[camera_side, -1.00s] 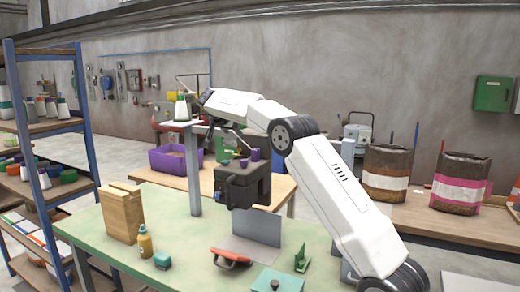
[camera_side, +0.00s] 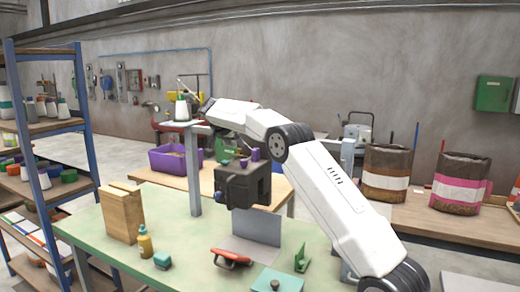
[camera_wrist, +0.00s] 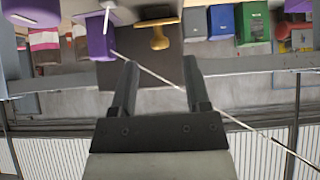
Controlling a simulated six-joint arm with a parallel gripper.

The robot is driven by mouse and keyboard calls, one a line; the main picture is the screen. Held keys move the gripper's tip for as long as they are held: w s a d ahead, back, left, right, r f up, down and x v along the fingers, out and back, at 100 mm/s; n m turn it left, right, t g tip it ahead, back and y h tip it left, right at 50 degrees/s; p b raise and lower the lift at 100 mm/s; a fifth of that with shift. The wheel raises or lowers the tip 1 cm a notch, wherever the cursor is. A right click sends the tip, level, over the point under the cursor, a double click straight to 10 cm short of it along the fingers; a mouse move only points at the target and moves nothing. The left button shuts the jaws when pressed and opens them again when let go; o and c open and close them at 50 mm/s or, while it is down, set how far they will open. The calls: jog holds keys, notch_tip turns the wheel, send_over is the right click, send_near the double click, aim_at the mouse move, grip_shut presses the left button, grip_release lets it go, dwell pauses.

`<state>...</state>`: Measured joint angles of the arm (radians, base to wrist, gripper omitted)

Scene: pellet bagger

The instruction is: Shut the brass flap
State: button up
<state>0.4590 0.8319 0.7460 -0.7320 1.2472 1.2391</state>
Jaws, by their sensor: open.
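A brass-yellow part (camera_wrist: 158,38) with a flared end and a short stem shows in the wrist view, just beyond my open fingertips. It looks like the brass flap, but its hinge and how far it stands open cannot be made out. My gripper (camera_wrist: 159,62) is open, with nothing between its two dark fingers, and appears apart from the brass part. In the side view the gripper is mostly hidden at the far end of my white arm, and I cannot pick out the flap there.
A white bottle with green (camera_side: 182,108) stands on a grey post (camera_side: 194,170). In the wrist view, a purple block (camera_wrist: 101,40) is left of the brass part and colored bins (camera_wrist: 222,22) are right.

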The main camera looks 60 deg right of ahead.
jog(key=shift+x, duration=1.5)
grip_shut()
